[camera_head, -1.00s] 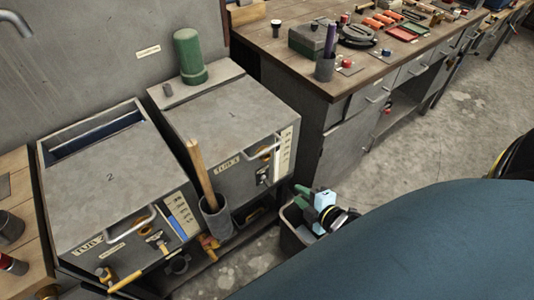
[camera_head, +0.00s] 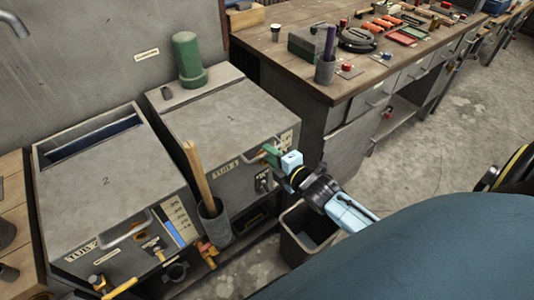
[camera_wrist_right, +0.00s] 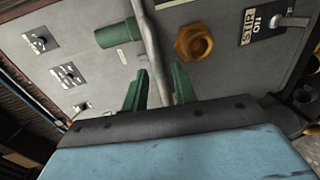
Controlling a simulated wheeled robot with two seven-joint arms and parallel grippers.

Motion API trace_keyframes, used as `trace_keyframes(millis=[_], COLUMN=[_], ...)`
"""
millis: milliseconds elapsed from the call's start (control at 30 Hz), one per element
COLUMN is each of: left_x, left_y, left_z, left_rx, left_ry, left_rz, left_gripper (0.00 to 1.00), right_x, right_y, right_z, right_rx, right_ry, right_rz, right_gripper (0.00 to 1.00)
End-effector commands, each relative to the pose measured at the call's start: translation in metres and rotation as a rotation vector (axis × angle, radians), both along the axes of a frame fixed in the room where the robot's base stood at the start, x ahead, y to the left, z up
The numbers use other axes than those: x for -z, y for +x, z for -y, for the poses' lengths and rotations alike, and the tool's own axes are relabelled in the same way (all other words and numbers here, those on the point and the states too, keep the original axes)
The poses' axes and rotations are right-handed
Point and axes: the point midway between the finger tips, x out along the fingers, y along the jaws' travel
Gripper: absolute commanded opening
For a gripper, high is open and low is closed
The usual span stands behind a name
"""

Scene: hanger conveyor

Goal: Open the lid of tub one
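Tub one (camera_head: 195,159) is a grey metal box, and its flat lid (camera_head: 230,115) marked 1 lies closed on top. Its front has a bar handle (camera_head: 244,158), partly hidden by my right gripper (camera_head: 272,155). In the right wrist view, the green fingers of the right gripper (camera_wrist_right: 158,86) are apart. The grey handle bar (camera_wrist_right: 149,45) runs down between them, and I see no clear contact. My left gripper is not in view.
Tub two (camera_head: 105,180) stands left of tub one. A green cylinder (camera_head: 188,60) stands behind the lid. A grey holder with wooden sticks (camera_head: 215,222) hangs between the tubs. A bin (camera_head: 296,250) stands below my right gripper, and a workbench (camera_head: 290,75) lies right.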

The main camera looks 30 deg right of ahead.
Motion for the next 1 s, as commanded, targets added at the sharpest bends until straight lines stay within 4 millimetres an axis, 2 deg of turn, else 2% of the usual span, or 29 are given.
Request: trace_keyframes(millis=[33, 200, 533, 733, 1000], left_x=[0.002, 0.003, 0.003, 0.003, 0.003], left_y=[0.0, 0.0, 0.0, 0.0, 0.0], left_z=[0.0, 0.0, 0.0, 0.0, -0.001], left_rx=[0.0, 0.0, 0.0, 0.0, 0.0], left_ry=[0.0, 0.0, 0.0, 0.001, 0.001], left_rz=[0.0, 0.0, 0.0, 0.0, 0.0], left_gripper=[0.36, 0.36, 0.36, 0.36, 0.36], right_x=[0.002, 0.005, 0.005, 0.005, 0.005], right_y=[0.007, 0.019, 0.022, 0.021, 0.021], right_z=[-0.001, -0.002, -0.002, -0.002, -0.002], right_rx=[0.0, 0.0, 0.0, 0.0, 0.0], right_ry=[0.001, 0.002, 0.002, 0.002, 0.002], right_rz=[0.001, -0.001, -0.001, -0.001, -0.001], right_gripper=[0.28, 0.28, 0.28, 0.01, 0.0])
